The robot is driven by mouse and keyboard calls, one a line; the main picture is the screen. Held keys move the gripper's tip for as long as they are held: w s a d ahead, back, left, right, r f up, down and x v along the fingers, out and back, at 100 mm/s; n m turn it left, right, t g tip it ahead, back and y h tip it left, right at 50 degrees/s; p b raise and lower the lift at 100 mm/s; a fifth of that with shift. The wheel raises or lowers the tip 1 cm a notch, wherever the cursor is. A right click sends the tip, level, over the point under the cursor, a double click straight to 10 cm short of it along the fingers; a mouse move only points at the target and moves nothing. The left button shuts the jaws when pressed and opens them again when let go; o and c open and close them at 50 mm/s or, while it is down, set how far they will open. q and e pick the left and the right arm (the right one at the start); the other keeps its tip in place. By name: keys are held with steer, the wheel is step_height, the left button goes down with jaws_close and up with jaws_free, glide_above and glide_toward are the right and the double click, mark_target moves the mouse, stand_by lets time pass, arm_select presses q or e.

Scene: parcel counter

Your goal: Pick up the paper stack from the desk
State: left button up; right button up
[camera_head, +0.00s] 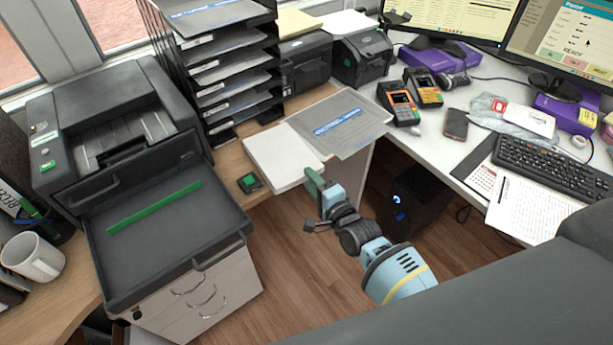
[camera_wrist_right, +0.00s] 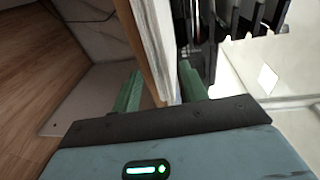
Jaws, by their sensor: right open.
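The white paper stack (camera_head: 276,158) lies on the wooden desk, its near edge at the desk's front edge. In the right wrist view the stack (camera_wrist_right: 158,45) shows edge-on beside the brown desk edge. My right gripper (camera_head: 314,182) is at the stack's near right corner. Its green fingers (camera_wrist_right: 160,88) are open, one on the stack's upper side and one on the desk's lower side. I cannot tell whether they touch the paper. In the head view one finger is mostly hidden. My left gripper is not in view.
A grey printed envelope (camera_head: 339,123) lies right of the stack. A small black-and-green device (camera_head: 249,183) is to its left. A printer (camera_head: 118,135) and a black letter-tray rack (camera_head: 228,75) stand behind and left. Open floor (camera_head: 300,245) is in front.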

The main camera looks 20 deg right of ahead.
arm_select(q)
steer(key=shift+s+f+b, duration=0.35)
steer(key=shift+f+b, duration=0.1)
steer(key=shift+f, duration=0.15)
arm_select(e)
steer(key=shift+x, duration=1.4)
steer(key=shift+r, duration=0.1)
